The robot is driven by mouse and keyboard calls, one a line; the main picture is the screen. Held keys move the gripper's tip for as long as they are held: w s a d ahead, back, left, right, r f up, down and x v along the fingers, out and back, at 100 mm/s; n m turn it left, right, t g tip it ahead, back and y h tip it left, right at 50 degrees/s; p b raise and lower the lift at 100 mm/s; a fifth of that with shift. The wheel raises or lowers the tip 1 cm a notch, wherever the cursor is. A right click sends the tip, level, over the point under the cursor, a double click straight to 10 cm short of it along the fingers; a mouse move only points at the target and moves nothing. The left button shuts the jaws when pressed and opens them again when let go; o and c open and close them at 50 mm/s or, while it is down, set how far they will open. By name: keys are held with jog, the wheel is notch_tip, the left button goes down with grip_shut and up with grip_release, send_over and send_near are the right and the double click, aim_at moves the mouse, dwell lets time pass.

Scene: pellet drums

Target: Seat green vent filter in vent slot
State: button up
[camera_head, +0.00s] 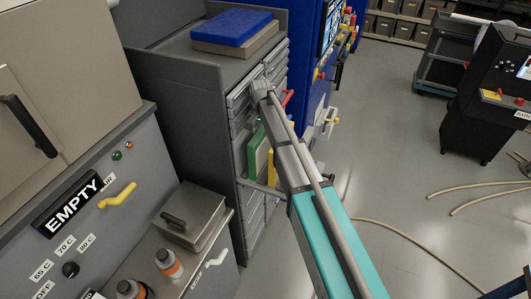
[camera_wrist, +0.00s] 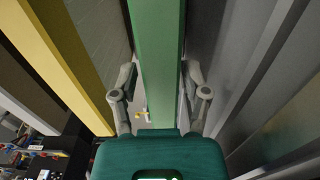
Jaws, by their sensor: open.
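The green vent filter (camera_head: 258,150) stands upright in the side of the grey cabinet, just left of a yellow panel (camera_head: 272,168). In the wrist view the green filter (camera_wrist: 158,55) runs down the middle of the picture as a long flat-faced slab. My gripper (camera_wrist: 160,78) is open, with one finger on each side of the green filter. I cannot tell whether the fingers touch it. In the head view my arm covers part of this area, and the fingers are not clear there. I cannot make out the vent slot.
The yellow panel (camera_wrist: 65,60) is close on the left in the wrist view, and a grey wall (camera_wrist: 240,70) is close on the right. A blue box (camera_head: 230,28) lies on the cabinet top. A metal lidded box (camera_head: 192,215) stands lower left. Hoses (camera_head: 400,240) lie on the floor.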

jog(key=shift+f+b, duration=0.85)
jog(key=shift+f, duration=0.3)
grip_shut()
